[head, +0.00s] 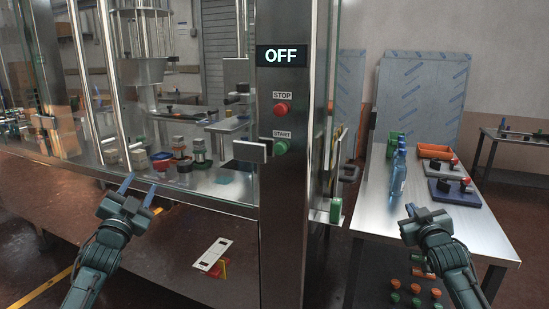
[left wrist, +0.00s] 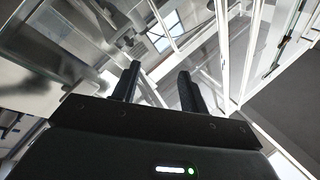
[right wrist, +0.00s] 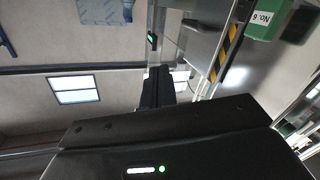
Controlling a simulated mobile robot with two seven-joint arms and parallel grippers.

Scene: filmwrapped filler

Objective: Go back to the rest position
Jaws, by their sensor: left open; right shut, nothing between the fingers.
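My left gripper (head: 138,190) is raised in front of the glass of the machine on the left, its two fingers apart and empty. In the left wrist view its fingers (left wrist: 158,88) also stand apart with nothing between them. My right gripper (head: 411,210) is in front of the metal table (head: 374,222) at the right, its fingers together. In the right wrist view its closed fingers (right wrist: 157,86) hold nothing.
The machine's steel post (head: 283,200) stands between my arms, with an OFF display (head: 283,56), a red stop button (head: 281,108) and a green start button (head: 280,147). A blue bottle (head: 398,172), green box (head: 394,140) and orange tray (head: 435,151) are on the table.

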